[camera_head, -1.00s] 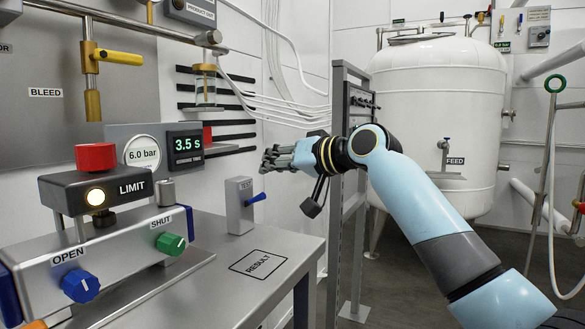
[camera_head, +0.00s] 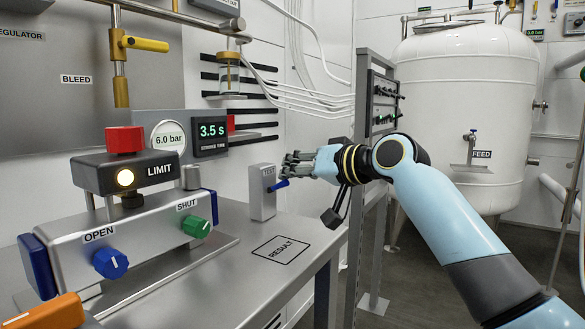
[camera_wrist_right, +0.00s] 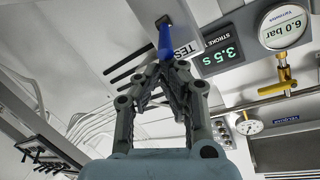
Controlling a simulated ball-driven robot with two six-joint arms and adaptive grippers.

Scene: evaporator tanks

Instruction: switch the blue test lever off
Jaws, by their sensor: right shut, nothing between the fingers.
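The blue test lever (camera_head: 279,184) sticks out from the grey TEST box (camera_head: 261,202) on the bench, its free end pointing right and slightly up. In the right wrist view the lever (camera_wrist_right: 166,40) lies just beyond my fingertips. My right gripper (camera_head: 289,165) is shut and empty, its fingertips close above the lever beside the top of the box. In the wrist view the closed fingertips (camera_wrist_right: 165,63) overlap or nearly meet the lever's end; I cannot tell whether they touch. My left gripper is not in view.
The bench (camera_head: 215,265) is clear around the RESULT square (camera_head: 281,249). To the left stand the LIMIT block (camera_head: 125,175) and the blue OPEN (camera_head: 110,262) and green SHUT (camera_head: 197,227) knobs. A grey rack (camera_head: 375,150) stands behind my right arm.

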